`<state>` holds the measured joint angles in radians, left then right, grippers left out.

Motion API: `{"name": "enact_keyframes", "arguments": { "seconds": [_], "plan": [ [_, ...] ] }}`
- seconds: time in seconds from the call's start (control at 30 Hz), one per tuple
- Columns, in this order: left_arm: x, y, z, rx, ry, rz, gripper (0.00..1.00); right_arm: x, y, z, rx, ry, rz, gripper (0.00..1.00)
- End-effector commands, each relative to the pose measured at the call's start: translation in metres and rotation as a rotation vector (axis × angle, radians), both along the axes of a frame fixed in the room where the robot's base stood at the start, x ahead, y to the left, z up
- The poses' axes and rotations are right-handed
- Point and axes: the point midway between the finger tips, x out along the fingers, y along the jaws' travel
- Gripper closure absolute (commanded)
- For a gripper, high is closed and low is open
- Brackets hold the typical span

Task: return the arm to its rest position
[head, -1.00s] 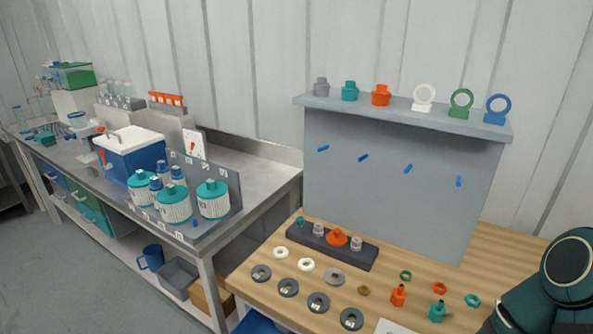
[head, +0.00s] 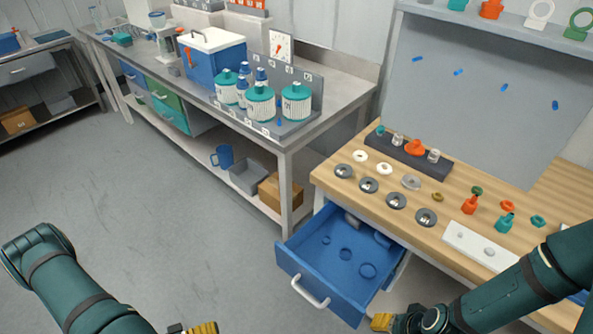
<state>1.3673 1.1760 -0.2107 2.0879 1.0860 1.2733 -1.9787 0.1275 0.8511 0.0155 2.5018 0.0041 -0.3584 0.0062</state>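My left arm (head: 70,288) comes in from the left along the bottom edge. Its gripper (head: 196,328) shows only as a yellow-tipped piece cut off by the bottom edge, over the floor. My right arm (head: 520,290) comes in from the right, in front of the wooden table. Its gripper (head: 384,321) shows a yellow fingertip at the bottom edge, just right of the open drawer's front. Most of both grippers is out of frame, so their opening is hidden. I see nothing held in either.
A blue drawer (head: 297,259) stands open below the wooden table (head: 455,220), with round items inside. The table bears a dark rack (head: 436,167), grey rings and small fittings. A steel bench (head: 345,92) with white-and-teal vessels (head: 296,103) stands behind. The floor at left is clear.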

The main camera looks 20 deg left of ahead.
Motion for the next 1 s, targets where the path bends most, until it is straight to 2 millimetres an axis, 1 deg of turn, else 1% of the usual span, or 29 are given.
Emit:
{"name": "enact_keyframes", "arguments": {
  "seconds": [0.03, 0.1, 0.23, 0.37, 0.47, 0.5, 0.57, 0.63, 0.77, 0.87, 0.9, 1.0],
  "plan": [
    [0.005, -0.01, 0.002, -0.017, 0.024, -0.059, 0.57, 0.0, 0.0, 0.0, 0.0, 0.0, 0.0, 0.53],
    [0.009, -0.025, 0.003, -0.039, 0.081, -0.152, 0.57, 0.0, 0.0, 0.0, 0.0, 0.0, 0.001, 0.53],
    [0.013, -0.05, 0.006, -0.056, 0.194, -0.322, 0.57, 0.0, 0.0, 0.0, 0.0, 0.0, 0.0, 0.53],
    [0.014, -0.074, 0.007, -0.028, 0.328, -0.503, 0.57, 0.0, 0.0, 0.0, 0.0, 0.0, 0.0, 0.53],
    [0.014, -0.091, 0.008, 0.047, 0.449, -0.654, 0.57, 0.0, 0.0, 0.0, 0.0, 0.0, 0.0, 0.53],
    [0.014, -0.098, 0.008, 0.094, 0.499, -0.713, 0.57, 0.0, 0.0, 0.0, 0.0, 0.0, 0.001, 0.53],
    [0.017, -0.105, 0.007, 0.186, 0.572, -0.79, 0.57, 0.0, 0.0, 0.0, 0.0, 0.0, 0.0, 0.53],
    [0.022, -0.11, 0.006, 0.313, 0.641, -0.851, 0.57, 0.0, 0.0, 0.0, 0.0, 0.0, 0.0, 0.53],
    [0.045, -0.119, 0.006, 0.577, 0.695, -0.884, 0.57, 0.0, 0.0, 0.0, 0.0, 0.0, 0.0, 0.53],
    [0.072, -0.131, 0.012, 0.766, 0.666, -0.845, 0.57, 0.0, 0.0, 0.0, 0.0, 0.0, 0.0, 0.53],
    [0.085, -0.137, 0.016, 0.829, 0.639, -0.816, 0.57, 0.0, 0.0, 0.0, 0.0, 0.0, 0.0, 0.53],
    [0.114, -0.158, 0.029, 0.937, 0.549, -0.738, 0.57, 0.0, 0.0, 0.0, 0.0, 0.0, 0.0, 0.53]
  ]
}}
